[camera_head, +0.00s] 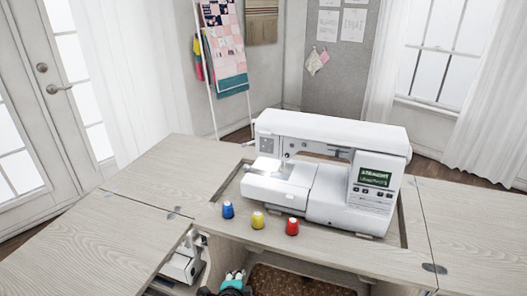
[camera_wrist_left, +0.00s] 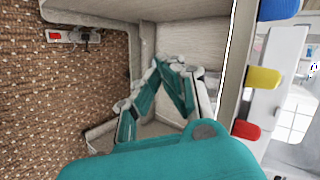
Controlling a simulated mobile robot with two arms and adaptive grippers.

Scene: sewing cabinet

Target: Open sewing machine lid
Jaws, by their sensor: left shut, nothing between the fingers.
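The white sewing machine (camera_head: 325,205) stands upright in the recess of the wooden cabinet top. Its long top lid (camera_head: 335,128) lies flat along the machine, with no visible gap. Its screen (camera_head: 376,176) is lit at the right end. My left gripper (camera_head: 236,275) shows small at the bottom edge of the head view, by the cabinet's front opening, lower than the top and well away from the lid. In the left wrist view, the teal-and-grey fingers (camera_wrist_left: 166,66) come together with nothing between them. My right gripper is not in view.
A blue spool (camera_head: 228,210), a yellow spool (camera_head: 258,220) and a red spool (camera_head: 292,227) stand on the front edge of the top. A white machine-like object (camera_head: 181,262) sits in the opening at left.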

